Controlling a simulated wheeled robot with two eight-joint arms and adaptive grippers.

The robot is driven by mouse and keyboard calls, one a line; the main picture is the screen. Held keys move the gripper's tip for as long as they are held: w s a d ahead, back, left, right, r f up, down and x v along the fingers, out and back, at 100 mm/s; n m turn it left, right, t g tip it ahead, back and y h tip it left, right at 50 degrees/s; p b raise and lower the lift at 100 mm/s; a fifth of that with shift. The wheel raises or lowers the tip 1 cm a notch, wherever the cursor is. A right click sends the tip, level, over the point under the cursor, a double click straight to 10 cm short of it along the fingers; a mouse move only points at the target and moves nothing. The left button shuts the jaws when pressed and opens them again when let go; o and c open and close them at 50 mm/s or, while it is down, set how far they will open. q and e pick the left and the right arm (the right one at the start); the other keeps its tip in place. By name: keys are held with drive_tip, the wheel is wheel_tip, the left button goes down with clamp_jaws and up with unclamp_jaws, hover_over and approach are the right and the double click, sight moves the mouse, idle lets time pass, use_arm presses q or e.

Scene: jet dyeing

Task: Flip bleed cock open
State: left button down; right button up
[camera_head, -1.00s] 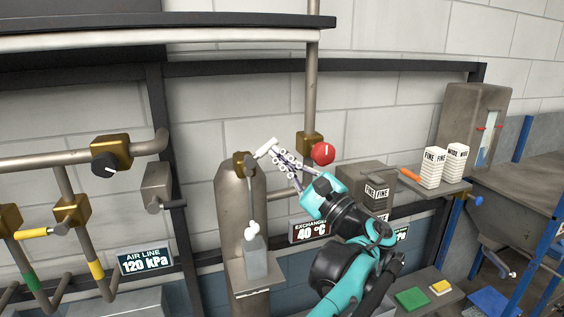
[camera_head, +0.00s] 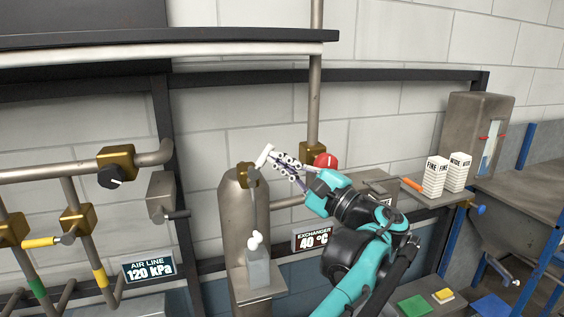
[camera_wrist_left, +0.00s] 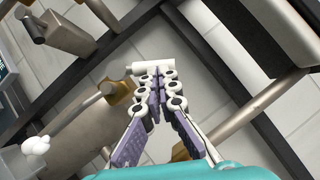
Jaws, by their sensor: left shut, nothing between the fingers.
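The small brass cock (camera_head: 247,177), which I take to be the bleed cock, sits on top of a grey upright vessel (camera_head: 232,215). A thin rod runs down from it to a white puff-like blob (camera_head: 255,240). In the left wrist view the brass cock (camera_wrist_left: 117,92) is left of my fingers, with the rod running to its lower left. My left gripper (camera_head: 265,156) is shut and empty, its pale tips just above and right of the cock. The wrist view shows the fingers together (camera_wrist_left: 153,72). Whether the tips touch the cock is unclear. My right gripper is out of view.
A red knob (camera_head: 326,160) on a brass valve stands close behind my left gripper. A grey container (camera_head: 258,270) sits on a small shelf under the blob. Brass valves (camera_head: 116,162) and pipes fill the left. White cartons (camera_head: 436,178) stand at right.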

use_arm(q)
drive_tip(key=shift+a+r, duration=0.3)
drive_tip(key=shift+r, duration=0.2)
idle(0.8)
drive_tip(key=shift+s+a+r, duration=0.2)
drive_tip(key=shift+a+r, duration=0.3)
drive_tip(key=shift+a, duration=0.15)
idle(0.7)
idle(0.5)
